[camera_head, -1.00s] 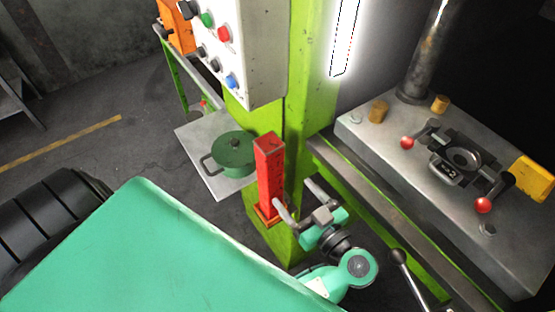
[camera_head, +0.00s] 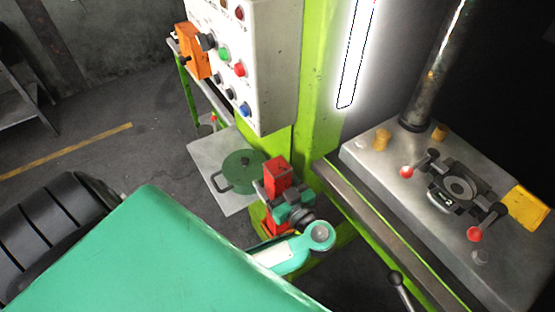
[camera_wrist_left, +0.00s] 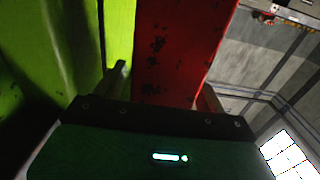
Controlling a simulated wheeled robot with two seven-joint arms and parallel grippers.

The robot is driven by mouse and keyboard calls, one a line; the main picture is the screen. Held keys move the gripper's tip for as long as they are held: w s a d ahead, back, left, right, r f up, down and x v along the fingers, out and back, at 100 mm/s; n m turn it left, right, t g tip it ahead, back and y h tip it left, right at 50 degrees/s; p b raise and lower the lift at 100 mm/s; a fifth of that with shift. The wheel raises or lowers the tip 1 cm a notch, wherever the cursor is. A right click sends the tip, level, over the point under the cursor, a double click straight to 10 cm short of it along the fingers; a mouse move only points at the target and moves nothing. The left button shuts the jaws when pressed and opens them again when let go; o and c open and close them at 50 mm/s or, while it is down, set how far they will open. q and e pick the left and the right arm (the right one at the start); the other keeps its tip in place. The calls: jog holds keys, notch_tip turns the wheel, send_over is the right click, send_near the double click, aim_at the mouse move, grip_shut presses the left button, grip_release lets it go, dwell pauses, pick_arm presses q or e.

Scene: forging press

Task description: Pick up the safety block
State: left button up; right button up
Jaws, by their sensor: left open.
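The safety block (camera_head: 279,170) is a red, worn, upright square post in an orange-red holder (camera_head: 270,225) on the green press frame. My left gripper (camera_head: 281,194) is at the block's near side, and its body hides the block's middle. In the left wrist view the red block (camera_wrist_left: 180,45) rises between the two fingers of my left gripper (camera_wrist_left: 163,88), one finger on each side. The jaws are open; whether a finger touches the block cannot be told. My right gripper is not in view.
A white control panel (camera_head: 255,60) with coloured buttons hangs above on the green column (camera_head: 318,80). The press bed (camera_head: 400,215) with a die and red-knobbed handles (camera_head: 407,172) is at right.

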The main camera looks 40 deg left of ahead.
pick_arm(q)
jog(key=shift+w+a, duration=0.1)
jog(key=shift+a, duration=0.15)
grip_shut()
jog(key=shift+r, duration=0.1)
dwell(0.4)
